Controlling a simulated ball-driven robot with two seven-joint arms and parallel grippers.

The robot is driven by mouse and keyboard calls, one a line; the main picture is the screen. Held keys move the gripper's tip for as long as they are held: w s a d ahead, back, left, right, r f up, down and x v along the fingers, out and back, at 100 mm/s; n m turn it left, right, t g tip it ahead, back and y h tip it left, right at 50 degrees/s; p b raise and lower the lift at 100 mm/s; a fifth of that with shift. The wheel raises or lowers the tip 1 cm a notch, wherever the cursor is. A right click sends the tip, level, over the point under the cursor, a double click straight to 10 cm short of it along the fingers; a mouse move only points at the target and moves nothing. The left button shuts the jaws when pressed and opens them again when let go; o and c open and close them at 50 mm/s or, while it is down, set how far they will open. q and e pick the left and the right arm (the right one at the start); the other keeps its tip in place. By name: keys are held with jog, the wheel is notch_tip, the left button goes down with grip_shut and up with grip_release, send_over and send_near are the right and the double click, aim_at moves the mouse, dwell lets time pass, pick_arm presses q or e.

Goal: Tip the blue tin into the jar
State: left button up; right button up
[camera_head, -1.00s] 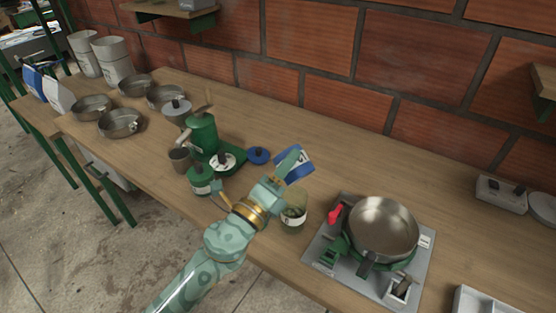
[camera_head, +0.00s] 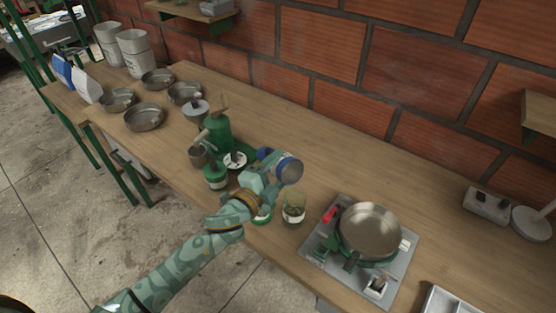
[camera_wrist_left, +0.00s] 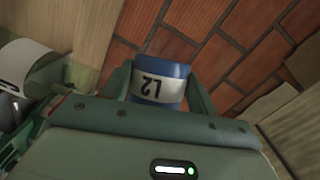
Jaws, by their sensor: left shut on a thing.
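My left gripper (camera_head: 274,166) is shut on the blue tin (camera_head: 289,171) and holds it above the table. The tin is tilted, with a greyish round end turned toward the right and the head camera. In the left wrist view the tin (camera_wrist_left: 161,72) sits between both fingers, its white "L2" label upside down. The glass jar (camera_head: 294,207) stands upright on the table, just below and slightly right of the tin, apart from it. It has a pale label and dark greenish contents. I cannot tell whether anything is leaving the tin. My right gripper is out of view.
A steel pan (camera_head: 370,229) sits on a burner plate (camera_head: 318,254) right of the jar. A green pump-like device (camera_head: 217,130), a green canister (camera_head: 216,178) and a metal cup (camera_head: 198,156) stand left. The table behind the jar is clear.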

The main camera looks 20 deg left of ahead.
pick_arm(q)
jog(key=n+g+p, duration=0.1)
jog(key=n+p, duration=0.1)
jog(key=p, duration=0.1)
jog(key=n+g+p, duration=0.1)
jog(key=n+p, duration=0.1)
jog(key=p, duration=0.2)
jog(key=n+g+h+p, duration=0.1)
jog(key=n+p, duration=0.1)
jog(key=p, duration=0.2)
jog(key=shift+w+a+r+n+g, duration=0.1)
jog(key=shift+r+n+g, duration=0.2)
jog(key=shift+n, duration=0.1)
jog(key=n, duration=0.1)
jog(key=f+n+g+p, duration=0.1)
jog(key=f+n+h, duration=0.1)
jog(key=shift+s+d+g+p, duration=0.3)
jog(key=shift+d+g+p, duration=0.05)
jog(key=shift+g, duration=0.05)
jog(key=shift+s+d+f+n+g+h, duration=0.15)
jog(key=shift+f+n+g+h, duration=0.15)
jog(key=shift+f+n, duration=0.15)
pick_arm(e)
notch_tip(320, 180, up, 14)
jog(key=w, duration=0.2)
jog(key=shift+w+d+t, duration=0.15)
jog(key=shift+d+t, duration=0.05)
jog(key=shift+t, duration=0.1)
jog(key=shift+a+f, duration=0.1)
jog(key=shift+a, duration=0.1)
